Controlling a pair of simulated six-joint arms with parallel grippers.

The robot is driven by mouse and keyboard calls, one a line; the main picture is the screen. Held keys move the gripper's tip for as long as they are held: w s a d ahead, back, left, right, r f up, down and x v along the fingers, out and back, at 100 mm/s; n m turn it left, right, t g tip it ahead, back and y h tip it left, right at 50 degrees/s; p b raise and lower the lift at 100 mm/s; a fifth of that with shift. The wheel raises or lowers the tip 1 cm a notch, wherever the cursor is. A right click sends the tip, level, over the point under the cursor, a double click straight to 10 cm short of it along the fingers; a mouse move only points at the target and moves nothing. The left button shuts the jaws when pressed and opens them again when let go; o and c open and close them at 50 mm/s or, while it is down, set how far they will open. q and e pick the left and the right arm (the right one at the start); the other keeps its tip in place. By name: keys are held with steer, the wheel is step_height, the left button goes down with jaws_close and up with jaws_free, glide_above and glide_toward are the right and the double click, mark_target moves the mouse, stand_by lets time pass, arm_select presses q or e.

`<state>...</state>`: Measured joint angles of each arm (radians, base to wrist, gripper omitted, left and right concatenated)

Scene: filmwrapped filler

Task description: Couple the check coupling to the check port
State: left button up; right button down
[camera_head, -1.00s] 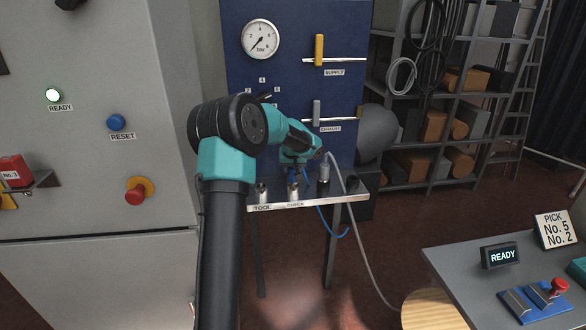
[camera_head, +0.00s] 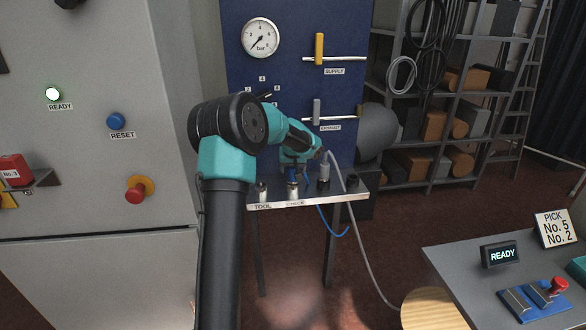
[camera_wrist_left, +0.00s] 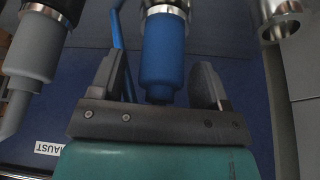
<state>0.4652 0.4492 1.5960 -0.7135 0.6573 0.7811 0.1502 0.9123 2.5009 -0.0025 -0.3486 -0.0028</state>
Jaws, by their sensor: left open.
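In the left wrist view a blue coupling (camera_wrist_left: 165,48) with a silver collar stands between the spread fingers of my left gripper (camera_wrist_left: 165,85), a gap on each side. In the head view my left gripper (camera_head: 299,167) is over the ledge behind the CHECK label, partly hidden by its own wrist. The silver check port (camera_head: 293,189) shows above that label. I cannot tell whether the blue coupling is seated in it. A blue hose (camera_head: 325,222) hangs below. My right gripper is not in view.
A grey coupling (camera_head: 323,172) with a grey hose stands right of the check port; the tool port (camera_head: 262,190) is left. The ledge (camera_head: 310,201) fronts a blue panel with a gauge (camera_head: 260,38) and valve levers. A desk (camera_head: 470,270) stands at lower right.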

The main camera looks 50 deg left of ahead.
arm_select(q)
steer(key=shift+r, duration=0.1)
steer(key=v, duration=1.7)
steer(key=shift+s+d, duration=0.1)
steer(key=w+d+f+m+h, duration=0.1)
steer(key=d+f+m+h, duration=0.1)
steer(key=d+f, duration=0.65)
steer(key=w+d+f+m+h, duration=0.1)
steer(key=d+f, duration=0.5)
steer(key=f, duration=0.6)
steer(key=w+d+f+m+h, duration=0.1)
steer(key=d+f+m+h, duration=0.1)
steer(key=d+f, duration=0.65)
steer(key=s+d+f+m+g+h, duration=0.1)
steer(key=s+d+f, duration=0.7)
steer(key=s+f, duration=0.2)
steer(key=s+d+f+m+g+h, duration=0.1)
steer(key=s+d+f, duration=0.7)
steer(key=s+f, duration=0.2)
steer(key=shift+s+d+f+m, duration=0.2)
steer(key=shift+s+d+m, duration=0.1)
steer(key=shift+s, duration=0.65)
steer(key=shift+c, duration=0.2)
